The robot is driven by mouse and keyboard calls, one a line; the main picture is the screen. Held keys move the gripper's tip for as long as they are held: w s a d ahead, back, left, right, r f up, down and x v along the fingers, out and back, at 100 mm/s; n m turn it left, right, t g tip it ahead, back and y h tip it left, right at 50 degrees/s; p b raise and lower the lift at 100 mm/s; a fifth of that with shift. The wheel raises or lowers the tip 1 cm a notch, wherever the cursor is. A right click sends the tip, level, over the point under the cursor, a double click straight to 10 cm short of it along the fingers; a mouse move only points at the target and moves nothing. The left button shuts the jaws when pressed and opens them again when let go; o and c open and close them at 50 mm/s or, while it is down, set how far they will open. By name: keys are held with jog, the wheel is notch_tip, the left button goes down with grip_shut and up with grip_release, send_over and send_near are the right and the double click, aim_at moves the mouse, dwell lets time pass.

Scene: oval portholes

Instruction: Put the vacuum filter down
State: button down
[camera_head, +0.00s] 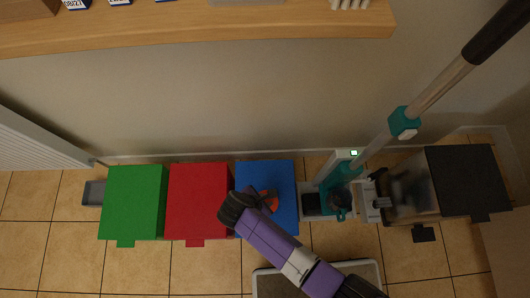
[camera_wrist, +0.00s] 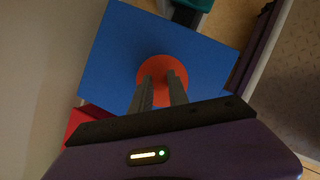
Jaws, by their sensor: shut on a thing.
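The vacuum filter looks like a round orange-red piece (camera_wrist: 163,63). In the wrist view it sits between my two fingers. My gripper (camera_wrist: 161,80) is shut on it. In the head view the filter (camera_head: 270,195) shows only partly, beside the dark end of my gripper (camera_head: 262,203), over the blue bin lid (camera_head: 282,172). The blue lid also fills the wrist view behind the filter (camera_wrist: 115,55). I cannot tell whether the filter touches the lid or hangs above it.
A red bin (camera_head: 198,192) and a green bin (camera_head: 133,200) stand left of the blue one. A teal stick vacuum (camera_head: 340,195) leans at the right, near a black bin (camera_head: 467,180). A wooden shelf (camera_head: 190,30) runs along the wall. Tiled floor is open in front.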

jog(key=shift+f, duration=0.2)
jog(key=c, duration=1.3)
grip_release()
jog(key=shift+r, duration=0.1)
jog(key=p+v, duration=0.3)
jog(key=v, duration=0.9)
jog(key=shift+r+p, duration=0.1)
jog(key=shift+p, duration=0.3)
